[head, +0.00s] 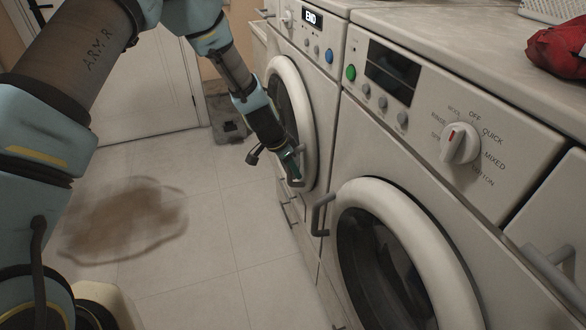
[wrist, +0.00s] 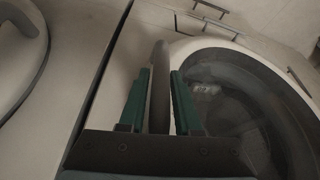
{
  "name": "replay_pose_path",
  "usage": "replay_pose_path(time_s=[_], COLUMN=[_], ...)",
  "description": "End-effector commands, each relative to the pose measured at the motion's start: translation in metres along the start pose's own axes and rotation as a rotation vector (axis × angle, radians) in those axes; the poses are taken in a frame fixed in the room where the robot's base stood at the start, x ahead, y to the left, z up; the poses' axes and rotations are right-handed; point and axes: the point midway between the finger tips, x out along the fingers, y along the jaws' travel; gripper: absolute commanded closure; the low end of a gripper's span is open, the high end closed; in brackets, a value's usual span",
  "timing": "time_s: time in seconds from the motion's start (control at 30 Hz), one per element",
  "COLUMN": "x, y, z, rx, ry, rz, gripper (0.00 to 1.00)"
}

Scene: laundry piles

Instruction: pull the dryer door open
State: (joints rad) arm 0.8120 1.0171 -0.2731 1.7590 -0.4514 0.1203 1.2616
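Two white front-loading machines stand side by side. The farther machine's round door (head: 308,125) has a pale rim and dark glass and looks closed; it also shows in the wrist view (wrist: 250,105). I cannot read which machine is the dryer. My gripper (head: 292,167) is at this door's handle, low on the rim.
Tiled floor (head: 215,225) lies open in front of the machines, with a brown stain-like patch (head: 125,220) on it. A white door (head: 145,90) and a dark grey object (head: 226,120) are at the back. A red cloth (head: 558,48) lies on the worktop.

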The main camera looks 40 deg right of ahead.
Motion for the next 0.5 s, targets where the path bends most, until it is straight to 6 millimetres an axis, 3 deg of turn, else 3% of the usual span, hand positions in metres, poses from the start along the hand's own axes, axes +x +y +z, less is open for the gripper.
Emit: replay_pose_path(time_s=[0.03,0.27,0.5], x=[-0.0001,-0.0002,-0.0002], y=[0.0000,0.0000,0.0001], z=[0.0000,0.0001,0.0000], rx=[0.000,0.000,0.000], ry=[0.000,0.000,0.000], rz=[0.000,0.000,0.000], gripper=[0.75,1.00,1.00])
